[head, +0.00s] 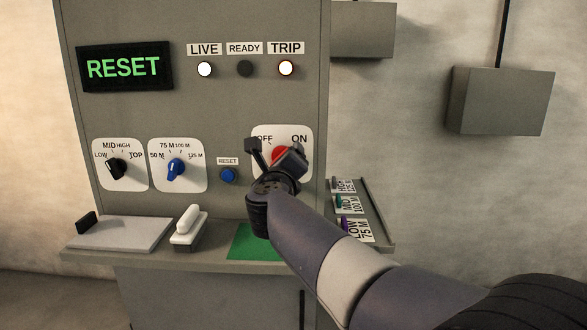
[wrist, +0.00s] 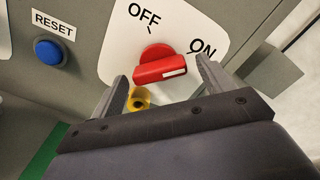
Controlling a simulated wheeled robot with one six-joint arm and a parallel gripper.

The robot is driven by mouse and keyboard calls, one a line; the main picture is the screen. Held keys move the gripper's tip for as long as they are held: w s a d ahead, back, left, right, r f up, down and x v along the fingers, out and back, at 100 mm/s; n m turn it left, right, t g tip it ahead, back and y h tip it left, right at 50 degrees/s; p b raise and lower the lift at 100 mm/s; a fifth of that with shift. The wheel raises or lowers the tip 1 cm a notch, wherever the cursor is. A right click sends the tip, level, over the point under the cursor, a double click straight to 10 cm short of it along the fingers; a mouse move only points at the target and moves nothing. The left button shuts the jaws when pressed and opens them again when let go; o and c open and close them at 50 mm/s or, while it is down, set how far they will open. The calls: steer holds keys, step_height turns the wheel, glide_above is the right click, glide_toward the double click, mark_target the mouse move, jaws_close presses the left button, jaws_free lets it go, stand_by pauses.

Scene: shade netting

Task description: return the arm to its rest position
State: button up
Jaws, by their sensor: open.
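My gripper (head: 275,148) is in front of the OFF/ON plate (head: 303,142) on the grey cabinet, with my arm reaching in from the lower right. In the wrist view, my gripper (wrist: 163,70) is open, one finger to each side of the red switch handle (wrist: 160,70). Small gaps show between the handle and both fingers; nothing is held. The handle's white-marked end points toward the ON side. A yellow ring-like part (wrist: 139,99) sits just below the handle. In the head view my gripper partly hides the red switch (head: 279,154).
A ledge with a grey plate (head: 120,233), a white-handled block (head: 187,228) and a green patch (head: 252,243) juts out below. A side shelf with labelled tags (head: 350,205) is right of my arm. The display (head: 125,66) reads RESET; LIVE and TRIP lamps are lit. Grey boxes (head: 498,100) hang right.

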steer(key=s, duration=1.1)
steer(key=w+n+p, duration=0.2)
steer(key=w+n, duration=0.2)
steer(key=w, duration=0.7)
